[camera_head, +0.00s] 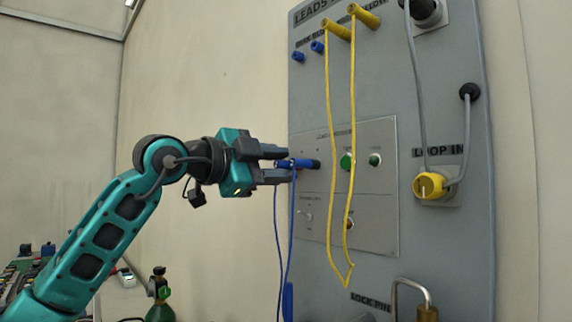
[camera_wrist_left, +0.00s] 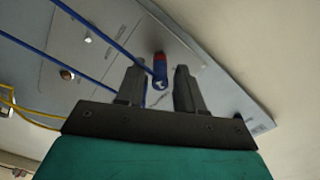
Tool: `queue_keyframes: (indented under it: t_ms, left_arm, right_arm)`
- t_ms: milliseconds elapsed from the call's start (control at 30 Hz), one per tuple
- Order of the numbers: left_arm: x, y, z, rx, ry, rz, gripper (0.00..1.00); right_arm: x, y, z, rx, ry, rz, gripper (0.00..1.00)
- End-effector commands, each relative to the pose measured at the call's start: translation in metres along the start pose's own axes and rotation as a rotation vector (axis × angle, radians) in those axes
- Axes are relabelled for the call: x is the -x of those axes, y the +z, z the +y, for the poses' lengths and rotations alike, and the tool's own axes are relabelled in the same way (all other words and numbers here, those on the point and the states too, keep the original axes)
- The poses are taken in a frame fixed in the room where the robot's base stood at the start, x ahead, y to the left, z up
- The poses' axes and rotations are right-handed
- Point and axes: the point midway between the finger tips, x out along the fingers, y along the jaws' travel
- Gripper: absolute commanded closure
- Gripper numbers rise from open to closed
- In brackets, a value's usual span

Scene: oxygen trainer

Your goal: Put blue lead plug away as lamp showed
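A blue lead plug (camera_head: 298,163) sits at the small inset panel (camera_head: 385,215), its far end against a dark socket. In the left wrist view the plug (camera_wrist_left: 160,72) shows a red band and lies between my fingers, with a gap on each side. My left gripper (camera_head: 281,164) is open around it, level with the panel; its fingers also show in the wrist view (camera_wrist_left: 160,92). Blue cords hang from there, and another blue plug body (camera_head: 288,300) hangs low. Two blue holders (camera_head: 298,57) (camera_head: 317,46) are at the board's upper left. My right gripper is out of view.
Yellow plugs (camera_head: 337,30) with a looped yellow lead hang in front of the grey board (camera_head: 450,250). Green round fittings (camera_head: 347,161) are right of the blue plug. A yellow loop connector (camera_head: 430,186) and a lock pin (camera_head: 427,313) are further right. A green cylinder (camera_head: 160,311) stands lower left.

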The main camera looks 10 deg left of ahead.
Motion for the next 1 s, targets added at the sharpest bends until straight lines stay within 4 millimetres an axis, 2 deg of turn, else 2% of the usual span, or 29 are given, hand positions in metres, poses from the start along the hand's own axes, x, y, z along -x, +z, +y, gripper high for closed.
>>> queue_keyframes:
  t_ms: [733,1000]
  left_arm:
    - [0.0003,-0.0005,-0.0006,0.0,0.0,0.001,0.63]
    - [0.0003,-0.0003,-0.0005,0.0,0.0,0.001,0.89]
  right_arm:
    - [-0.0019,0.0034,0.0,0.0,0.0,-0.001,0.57]
    - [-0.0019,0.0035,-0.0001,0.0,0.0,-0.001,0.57]
